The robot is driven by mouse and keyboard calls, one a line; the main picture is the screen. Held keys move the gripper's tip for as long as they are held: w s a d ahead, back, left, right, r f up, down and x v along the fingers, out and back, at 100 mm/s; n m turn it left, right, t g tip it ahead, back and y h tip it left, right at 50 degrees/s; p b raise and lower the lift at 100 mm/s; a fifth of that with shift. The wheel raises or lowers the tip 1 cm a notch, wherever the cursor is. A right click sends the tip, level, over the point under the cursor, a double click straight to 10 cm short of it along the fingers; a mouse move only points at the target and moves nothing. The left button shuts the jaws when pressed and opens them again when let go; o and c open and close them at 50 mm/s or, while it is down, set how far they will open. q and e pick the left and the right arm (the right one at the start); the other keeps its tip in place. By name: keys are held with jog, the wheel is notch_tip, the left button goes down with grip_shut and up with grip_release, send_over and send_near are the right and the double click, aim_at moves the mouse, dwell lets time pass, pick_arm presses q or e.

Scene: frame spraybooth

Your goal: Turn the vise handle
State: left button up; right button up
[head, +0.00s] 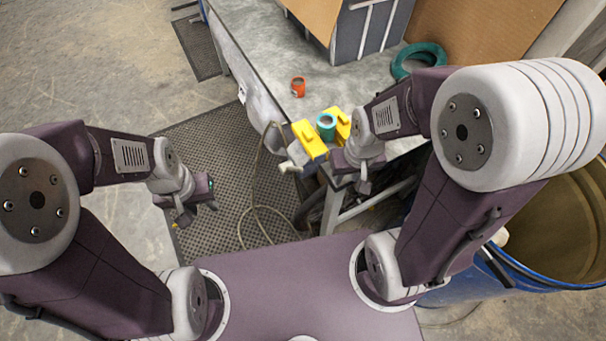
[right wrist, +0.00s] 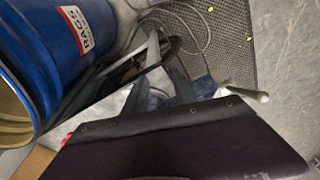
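The vise has yellow jaws (head: 310,139) on the workbench corner, with a teal ring-shaped part (head: 326,127) between them. Its pale handle (head: 289,166) sticks out to the left at the bench edge. In the right wrist view the pale handle (right wrist: 247,93) shows right of the fingers, with the blue vise body partly hidden behind my gripper. My right gripper (head: 353,174) is beside the vise, right of the handle and apart from it; its fingers (right wrist: 166,66) are spread and empty. My left gripper (head: 194,213) hangs over the floor mat, open and empty, away from the vise.
An orange part (head: 298,87) and a green coil (head: 419,60) lie on the grey workbench (head: 262,40). A hose (head: 252,212) loops across the black mat (head: 215,150). A blue drum (right wrist: 60,45) labelled RAGS stands near my right arm.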

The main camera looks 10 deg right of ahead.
notch_tip(320, 180, up, 7)
jog(key=w+a+p, duration=0.1)
jog(key=a+p, duration=0.1)
jog(key=p, duration=0.3)
jog(key=r+n+g+h+p, duration=0.1)
jog(key=n+p, duration=0.3)
jog(key=n, duration=0.1)
send_over(297, 169)
jog(key=shift+w+r, duration=0.1)
jog(key=shift+r, duration=0.05)
jog(key=shift+a, duration=0.3)
notch_tip(297, 169, down, 9)
jog(key=d, duration=0.1)
jog(key=shift+w+d, duration=0.15)
jog(key=shift+c, duration=0.3)
grip_shut()
